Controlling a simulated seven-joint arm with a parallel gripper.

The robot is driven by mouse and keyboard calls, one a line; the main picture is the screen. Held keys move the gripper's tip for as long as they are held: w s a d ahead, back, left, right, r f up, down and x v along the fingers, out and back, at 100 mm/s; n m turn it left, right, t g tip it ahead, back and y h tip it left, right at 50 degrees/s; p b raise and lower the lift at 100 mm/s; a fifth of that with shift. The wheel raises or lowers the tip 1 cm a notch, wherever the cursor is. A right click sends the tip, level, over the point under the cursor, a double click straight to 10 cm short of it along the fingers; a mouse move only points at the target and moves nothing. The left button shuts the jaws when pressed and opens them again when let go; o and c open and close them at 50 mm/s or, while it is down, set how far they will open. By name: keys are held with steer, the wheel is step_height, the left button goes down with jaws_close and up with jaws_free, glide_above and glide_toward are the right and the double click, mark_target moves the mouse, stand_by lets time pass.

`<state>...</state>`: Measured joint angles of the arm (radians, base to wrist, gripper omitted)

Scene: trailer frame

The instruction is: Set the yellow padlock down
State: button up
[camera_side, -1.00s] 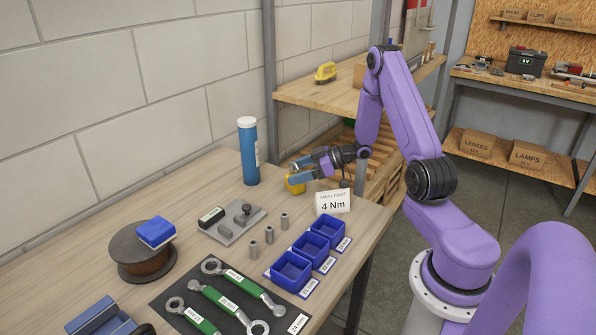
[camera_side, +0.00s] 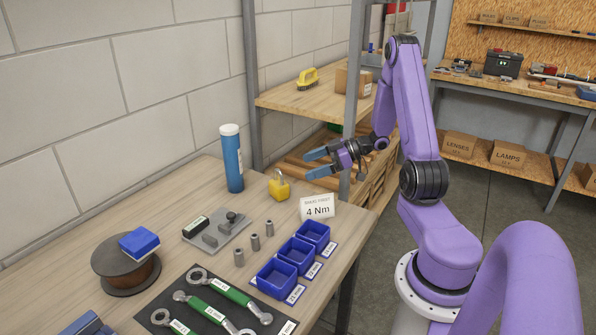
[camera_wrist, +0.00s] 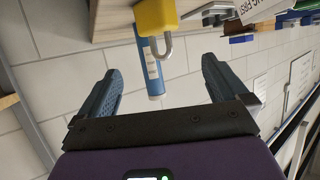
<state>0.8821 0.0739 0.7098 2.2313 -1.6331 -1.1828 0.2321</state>
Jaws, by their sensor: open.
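The yellow padlock (camera_side: 279,187) stands on the wooden table near its back right edge, shackle up, in the side view. It also shows at the top of the wrist view (camera_wrist: 156,16), with its grey shackle in sight. My gripper (camera_side: 311,165) is open and empty, to the right of the padlock and a little above it, with a clear gap between them. In the wrist view its two blue fingers stand wide apart, with the padlock beyond their tips.
A blue tube with a white cap (camera_side: 231,158) stands left of the padlock. A "4 Nm" sign (camera_side: 317,207) stands to its right, near the fingers. Blue bins (camera_side: 297,254), small sockets (camera_side: 255,242) and a grey plate (camera_side: 216,234) lie nearer. A wooden shelf (camera_side: 285,99) is behind.

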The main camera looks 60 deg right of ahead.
mark_target(280, 172)
steer(key=shift+n+g+h, duration=0.7)
steer(key=shift+g+h, duration=0.1)
steer(key=shift+h, duration=0.1)
steer(key=w+a, duration=0.1)
steer(key=w, duration=0.1)
steer(key=w+a+r, duration=0.1)
steer(key=a, duration=0.1)
steer(key=shift+w, duration=0.4)
steer(key=shift+n+h, duration=0.3)
steer(key=shift+h, duration=0.5)
steer(key=a, duration=0.1)
steer(key=w+a, duration=0.1)
steer(key=w+a+r, duration=0.1)
steer(key=a, duration=0.1)
steer(key=shift+w, duration=0.25)
steer(key=s+a+r+n+g+h, duration=0.15)
steer(key=s+a, duration=0.25)
steer(key=a, duration=0.5)
steer(key=s+a+r+g+h, duration=0.1)
steer(key=s+a+r+g, duration=0.2)
steer(key=a, duration=0.5)
steer(key=s+a+r+n+g, duration=0.1)
steer(key=s+a+g, duration=0.1)
steer(key=s, duration=0.9)
steer(key=s+a+n+g+h, duration=0.1)
steer(key=s+a+g, duration=0.2)
steer(key=s, duration=0.9)
steer(key=shift+s+r, duration=0.2)
steer(key=shift+r, duration=0.15)
steer(key=shift+n, duration=0.25)
